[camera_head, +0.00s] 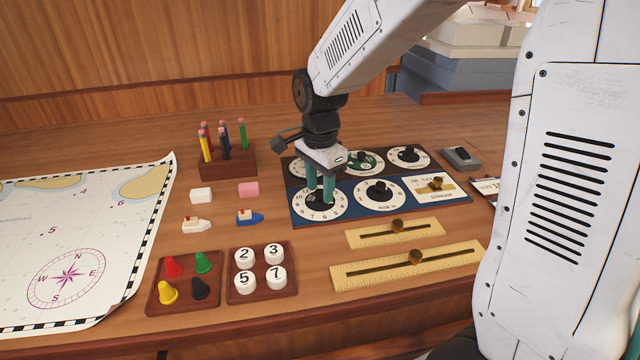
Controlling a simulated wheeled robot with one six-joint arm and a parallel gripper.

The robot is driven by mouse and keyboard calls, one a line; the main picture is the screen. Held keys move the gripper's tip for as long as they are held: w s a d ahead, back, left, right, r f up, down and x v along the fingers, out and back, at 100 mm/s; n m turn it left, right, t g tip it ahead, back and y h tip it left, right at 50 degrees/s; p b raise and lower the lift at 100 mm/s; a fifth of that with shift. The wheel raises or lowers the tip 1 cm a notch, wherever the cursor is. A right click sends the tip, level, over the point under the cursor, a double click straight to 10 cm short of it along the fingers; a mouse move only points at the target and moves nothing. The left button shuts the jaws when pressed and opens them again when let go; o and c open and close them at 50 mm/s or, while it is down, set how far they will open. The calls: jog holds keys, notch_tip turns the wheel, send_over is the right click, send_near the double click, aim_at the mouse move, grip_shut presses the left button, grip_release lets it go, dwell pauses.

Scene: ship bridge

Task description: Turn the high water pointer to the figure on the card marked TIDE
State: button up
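My gripper (320,196) points down over the front left white dial (338,210) of a dark blue and black panel. Its two teal fingers are a little apart, at the dark pointer knob in the dial's middle. They hide much of the knob, and I cannot tell whether they grip it. Figures ring this dial, but its label and the pointer's exact figure are not readable. A card (484,187) with dark print lies right of the panel, partly hidden by my arm; its text is too small to read surely.
Other dials (380,194) and a slide plate (436,198) share the panel. Brass-knobbed rulers (398,262) lie in front. A pencil block (228,164), erasers, toy boats, trays of pegs and numbered discs, and a chart (70,240) lie left. A grey switch box (461,158) stands behind right.

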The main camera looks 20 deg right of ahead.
grip_shut()
jog(key=shift+n, duration=0.4)
jog(key=n, duration=0.3)
jog(key=shift+n, duration=0.4)
jog(key=n, duration=0.4)
jog(key=shift+n, duration=0.3)
jog(key=n, duration=0.4)
jog(key=shift+w+r, duration=0.1)
jog(key=shift+n, duration=2.2)
